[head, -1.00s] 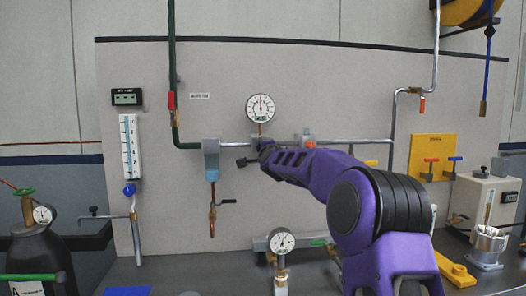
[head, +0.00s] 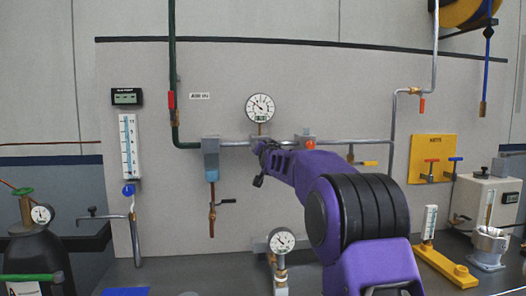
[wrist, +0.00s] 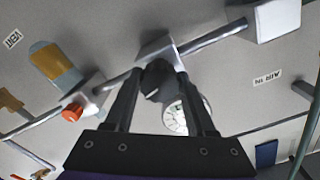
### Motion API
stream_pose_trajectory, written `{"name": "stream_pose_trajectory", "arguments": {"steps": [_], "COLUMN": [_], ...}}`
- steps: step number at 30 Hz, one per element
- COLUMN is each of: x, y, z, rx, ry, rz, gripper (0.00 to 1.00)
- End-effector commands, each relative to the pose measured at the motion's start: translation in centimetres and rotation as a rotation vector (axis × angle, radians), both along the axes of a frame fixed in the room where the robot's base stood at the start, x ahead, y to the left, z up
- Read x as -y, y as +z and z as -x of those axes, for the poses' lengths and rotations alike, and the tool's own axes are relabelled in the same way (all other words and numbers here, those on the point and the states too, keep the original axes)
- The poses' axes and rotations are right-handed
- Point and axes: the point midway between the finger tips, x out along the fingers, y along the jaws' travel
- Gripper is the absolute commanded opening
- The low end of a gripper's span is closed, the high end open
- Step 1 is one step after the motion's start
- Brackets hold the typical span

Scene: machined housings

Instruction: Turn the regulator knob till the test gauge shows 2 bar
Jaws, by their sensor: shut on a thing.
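My gripper (head: 261,160) is at the wall pipe, just below the round wall gauge (head: 260,107). In the wrist view its fingers are shut on a dark knob (wrist: 158,84) in front of a grey regulator block (wrist: 155,48). In the head view my gripper and arm hide the knob. The wall gauge's needle points to the upper left; its scale is too small to read. It also shows partly behind a finger in the wrist view (wrist: 175,118). A second gauge (head: 282,241) stands low on the bench, needle also to the upper left. I cannot tell which is the test gauge.
A grey block with a blue-collared copper drop line (head: 211,175) is left of my gripper. An orange-red knob (head: 309,143) is on the pipe to the right. A gas cylinder (head: 38,250) stands at left. A yellow valve panel (head: 432,158) and yellow-based flow tube (head: 430,225) are at right.

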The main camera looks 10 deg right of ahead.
Motion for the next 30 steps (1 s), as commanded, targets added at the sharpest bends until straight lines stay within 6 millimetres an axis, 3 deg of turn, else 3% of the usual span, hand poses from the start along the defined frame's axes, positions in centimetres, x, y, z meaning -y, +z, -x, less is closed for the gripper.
{"name": "stream_pose_trajectory", "arguments": {"steps": [12, 30], "x": [0.05, 0.06], "y": [0.03, 0.08], "z": [0.01, 0.01], "rx": [0.002, 0.002], "ry": [-0.001, -0.001], "rz": [0.230, 0.275], "gripper": [0.00, 0.00]}}
